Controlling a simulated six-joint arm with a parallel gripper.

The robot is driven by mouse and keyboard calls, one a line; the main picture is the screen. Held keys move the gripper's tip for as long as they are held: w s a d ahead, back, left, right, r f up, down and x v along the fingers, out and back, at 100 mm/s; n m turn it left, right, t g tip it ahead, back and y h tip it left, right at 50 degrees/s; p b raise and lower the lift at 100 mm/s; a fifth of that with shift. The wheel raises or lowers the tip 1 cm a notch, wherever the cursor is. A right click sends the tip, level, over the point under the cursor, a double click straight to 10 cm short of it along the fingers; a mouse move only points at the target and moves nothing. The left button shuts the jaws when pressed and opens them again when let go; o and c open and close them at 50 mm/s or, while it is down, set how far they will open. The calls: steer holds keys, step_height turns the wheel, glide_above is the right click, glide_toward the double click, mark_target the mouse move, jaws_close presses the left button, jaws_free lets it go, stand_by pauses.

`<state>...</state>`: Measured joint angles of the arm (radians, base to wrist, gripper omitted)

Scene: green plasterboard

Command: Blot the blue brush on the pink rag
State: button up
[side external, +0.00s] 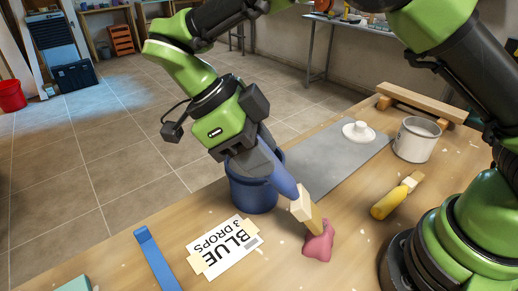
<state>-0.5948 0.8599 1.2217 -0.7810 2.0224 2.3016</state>
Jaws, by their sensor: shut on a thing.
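My gripper (262,165) is shut on the blue brush (284,182), at its handle. The brush slants down to the right, with a pale block-like section and tan bristles at its lower end. The bristle end is at the pink rag (319,245), and it appears to touch the top of it. The rag is a small crumpled heap on the wooden table. The handle's upper end is hidden by my gripper.
A blue bucket (247,196) stands just behind the brush. A card reading "BLUE 3 DROPS" (224,247) lies left of the rag, a blue strip (157,263) further left. A yellow brush (392,200), grey can (417,143) and white lid-like piece (358,132) are to the right.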

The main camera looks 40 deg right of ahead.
steer(key=shift+r, duration=0.3)
steer(key=shift+w+a, duration=0.35)
steer(key=shift+a, duration=0.05)
stand_by(0.7)
steer(key=shift+f, duration=0.55)
stand_by(0.5)
steer(key=shift+r, duration=0.1)
stand_by(0.4)
steer(key=shift+r, duration=3.95)
steer(key=shift+d, duration=0.1)
